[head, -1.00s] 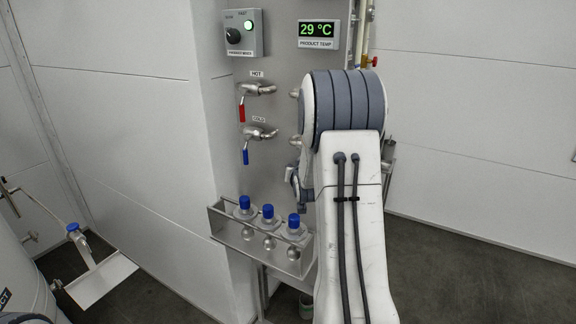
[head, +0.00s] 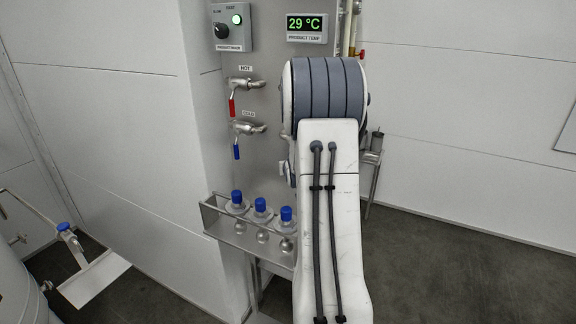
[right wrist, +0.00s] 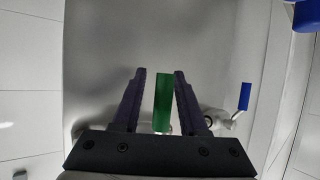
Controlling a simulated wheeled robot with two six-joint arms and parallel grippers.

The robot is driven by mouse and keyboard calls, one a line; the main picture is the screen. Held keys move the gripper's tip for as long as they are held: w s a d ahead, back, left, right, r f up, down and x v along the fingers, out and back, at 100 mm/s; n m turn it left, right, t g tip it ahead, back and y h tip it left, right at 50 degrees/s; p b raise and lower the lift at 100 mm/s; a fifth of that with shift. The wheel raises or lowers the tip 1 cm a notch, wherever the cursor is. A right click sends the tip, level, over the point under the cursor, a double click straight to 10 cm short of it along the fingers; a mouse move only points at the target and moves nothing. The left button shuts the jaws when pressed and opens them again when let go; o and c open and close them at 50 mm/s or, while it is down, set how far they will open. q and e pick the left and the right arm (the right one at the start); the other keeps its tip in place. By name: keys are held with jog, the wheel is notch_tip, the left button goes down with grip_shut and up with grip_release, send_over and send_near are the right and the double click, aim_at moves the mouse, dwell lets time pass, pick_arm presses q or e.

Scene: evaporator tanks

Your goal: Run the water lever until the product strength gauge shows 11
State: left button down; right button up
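A green lever (right wrist: 162,102) stands between the fingers of my right gripper (right wrist: 158,85) in the right wrist view. The fingers are open on either side of it, with a gap showing. In the head view my right arm covers that gripper and the green lever. The red HOT lever (head: 232,107) and blue COLD lever (head: 237,152) hang down from their taps on the steel panel. A blue lever also shows in the right wrist view (right wrist: 245,96). The visible display (head: 306,24) reads 29 °C, labelled PRODUCT TEMP. No strength gauge is visible. My left gripper is out of view.
A steel rack (head: 225,225) with several blue-capped bottles (head: 260,207) juts out below the taps, close left of my arm. A switch box (head: 231,28) with a lit green lamp is at upper left. Open floor (head: 460,260) lies to the right.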

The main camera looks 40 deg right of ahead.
jog(key=shift+a, duration=0.1)
jog(key=b+v, duration=0.2)
jog(key=v, duration=0.8)
jog(key=shift+s+a, duration=0.1)
jog(key=shift+a, duration=0.05)
dwell(0.5)
